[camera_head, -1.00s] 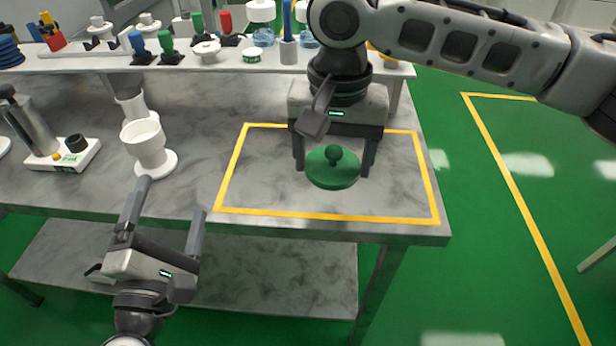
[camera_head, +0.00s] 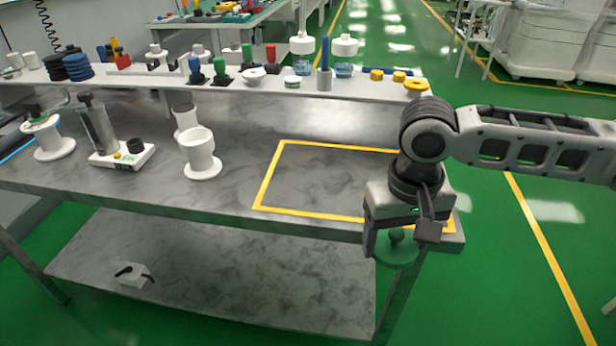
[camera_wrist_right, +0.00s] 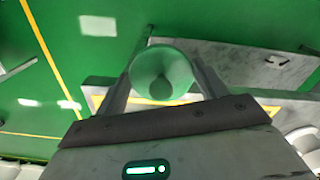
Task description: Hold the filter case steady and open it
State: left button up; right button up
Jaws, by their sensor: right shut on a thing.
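My right gripper (camera_head: 393,252) is shut on a green round piece with a small knob on top (camera_head: 397,248). It holds this piece at the front right corner of the marble table, overlapping the table's front edge in the head view. The green piece (camera_wrist_right: 162,72) also shows between the two fingers of my right gripper (camera_wrist_right: 160,82) in the right wrist view. I cannot tell whether this piece is the filter case or its lid. My left gripper is not in view.
A yellow taped rectangle (camera_head: 268,182) on the marble table (camera_head: 232,205) is bare where visible. White cups (camera_head: 200,155) and a grey cylinder on a white base (camera_head: 98,128) stand left. A raised shelf (camera_head: 225,90) with several small parts runs along the back.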

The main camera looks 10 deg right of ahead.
aim_at(198, 145)
jog(key=u, duration=2.3)
jog(key=i, duration=0.55)
jog(key=z, duration=2.95)
jog(key=i, duration=0.5)
